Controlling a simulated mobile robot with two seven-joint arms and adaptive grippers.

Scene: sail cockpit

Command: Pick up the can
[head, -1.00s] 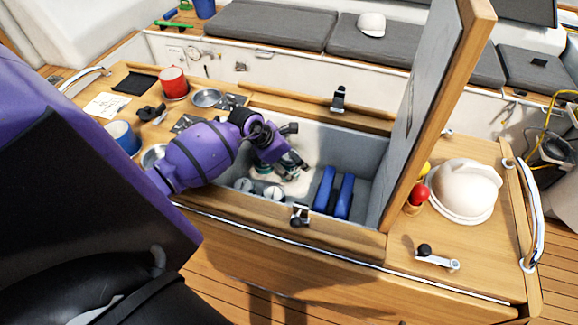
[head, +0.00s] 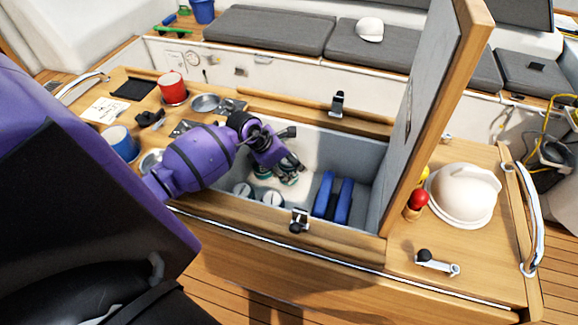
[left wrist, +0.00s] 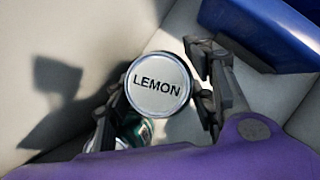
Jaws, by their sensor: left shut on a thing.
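My left gripper (head: 280,170) reaches down into the open cooler well (head: 372,175) in the wooden table. In the left wrist view it (left wrist: 160,100) is shut on a can (left wrist: 160,84) whose silver top reads LEMON, with one finger on each side. In the head view my gripper mostly hides this can. Two more cans with pale tops, a left one (head: 243,190) and a right one (head: 273,198), stand at the near wall of the well. A green can (left wrist: 133,130) shows partly below the held one in the wrist view. My right gripper is not in view.
Blue blocks (head: 333,196) stand in the well, right of my gripper. The raised lid (head: 425,120) walls off the right side. A latch (head: 299,220) sits on the near rim. A red mug (head: 172,87) and a blue mug (head: 121,142) stand at left.

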